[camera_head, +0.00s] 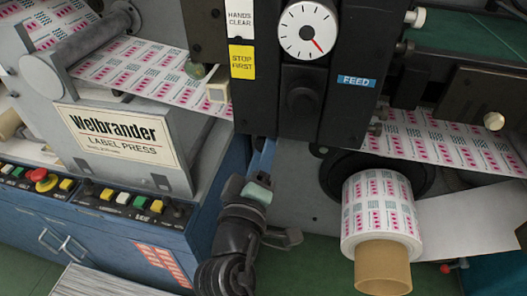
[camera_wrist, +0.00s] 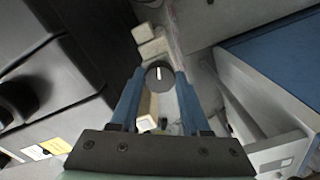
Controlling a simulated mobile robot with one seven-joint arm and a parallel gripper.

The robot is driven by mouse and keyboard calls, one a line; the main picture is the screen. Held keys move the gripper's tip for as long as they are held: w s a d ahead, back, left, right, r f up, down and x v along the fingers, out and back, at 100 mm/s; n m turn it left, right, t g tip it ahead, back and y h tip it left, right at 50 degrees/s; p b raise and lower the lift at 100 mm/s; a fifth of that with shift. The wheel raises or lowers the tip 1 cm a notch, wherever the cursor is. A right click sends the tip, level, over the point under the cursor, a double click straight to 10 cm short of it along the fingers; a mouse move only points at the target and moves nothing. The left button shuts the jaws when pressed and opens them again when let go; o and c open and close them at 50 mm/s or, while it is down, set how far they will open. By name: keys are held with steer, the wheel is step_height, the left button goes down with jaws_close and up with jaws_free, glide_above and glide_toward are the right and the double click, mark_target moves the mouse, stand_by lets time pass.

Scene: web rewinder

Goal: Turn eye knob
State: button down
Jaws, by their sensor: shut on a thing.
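The eye knob (camera_wrist: 150,85) is a dark round disc with a white pointer line, seen near the middle of the wrist view. The line stands about upright in that picture. My gripper (camera_wrist: 160,74) has its two blue fingers on either side of the knob and is shut on it. In the head view my gripper (camera_head: 266,150) reaches up beneath the black housing (camera_head: 250,110). The knob is hidden there.
The black housing carries a white dial (camera_head: 308,30) with a red needle. A printed label roll (camera_head: 382,215) sits at the right. The blue console (camera_head: 110,225) with buttons and a red stop knob (camera_head: 46,181) stands at the left. Green floor shows below.

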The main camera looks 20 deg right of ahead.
steer(key=shift+c, duration=1.9)
jaws_free()
steer(key=shift+s+a, duration=0.1)
steer(key=b+v, duration=0.2)
steer(key=v, duration=1)
steer(key=shift+s+a, duration=0.2)
steer(key=shift+s, duration=0.1)
